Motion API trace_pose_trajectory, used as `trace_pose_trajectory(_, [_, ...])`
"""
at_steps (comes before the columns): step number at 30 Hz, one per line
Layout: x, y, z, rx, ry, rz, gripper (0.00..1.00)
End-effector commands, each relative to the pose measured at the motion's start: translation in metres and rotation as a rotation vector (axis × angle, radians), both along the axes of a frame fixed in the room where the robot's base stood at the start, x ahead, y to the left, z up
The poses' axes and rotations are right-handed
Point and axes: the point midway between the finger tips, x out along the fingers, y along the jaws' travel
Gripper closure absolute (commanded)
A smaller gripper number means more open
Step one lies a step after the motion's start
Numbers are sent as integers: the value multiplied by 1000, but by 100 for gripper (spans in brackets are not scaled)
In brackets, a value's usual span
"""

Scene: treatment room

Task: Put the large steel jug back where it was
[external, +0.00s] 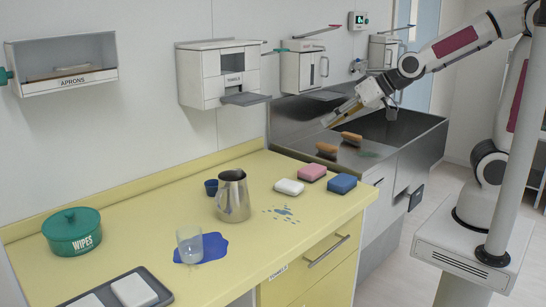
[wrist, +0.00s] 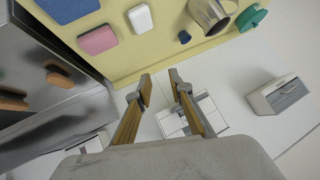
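The large steel jug (external: 233,196) stands upright on the yellow counter (external: 125,209), in front of a small dark blue cup (external: 211,187). In the wrist view the jug (wrist: 211,17) shows at the top, partly cut off by the frame edge. My gripper (external: 328,122) is over the steel sink area, well to the right of and apart from the jug. In the wrist view my gripper (wrist: 160,84) has its two fingers apart with nothing between them.
A clear glass (external: 190,246) stands on a blue patch (external: 212,246). White (external: 289,187), pink (external: 312,172) and blue (external: 342,183) sponges lie right of the jug near a small spill (external: 282,211). A green wipes pot (external: 72,232) and grey tray (external: 152,276) are at left. Brushes (external: 351,137) lie by the sink.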

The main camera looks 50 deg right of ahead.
Motion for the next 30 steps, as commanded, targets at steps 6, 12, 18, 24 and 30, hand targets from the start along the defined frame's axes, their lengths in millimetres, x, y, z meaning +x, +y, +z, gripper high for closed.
trace_pose_trajectory(6, [-40, -53, 4, -81, 62, -12, 79])
trace_pose_trajectory(12, [-84, -98, 2, -160, 131, -30, 79])
trace_pose_trajectory(18, [-133, -139, -4, -238, 208, -62, 79])
trace_pose_trajectory(24, [-177, -170, -11, -302, 281, -95, 79])
trace_pose_trajectory(30, [-199, -183, -16, -330, 320, -111, 79])
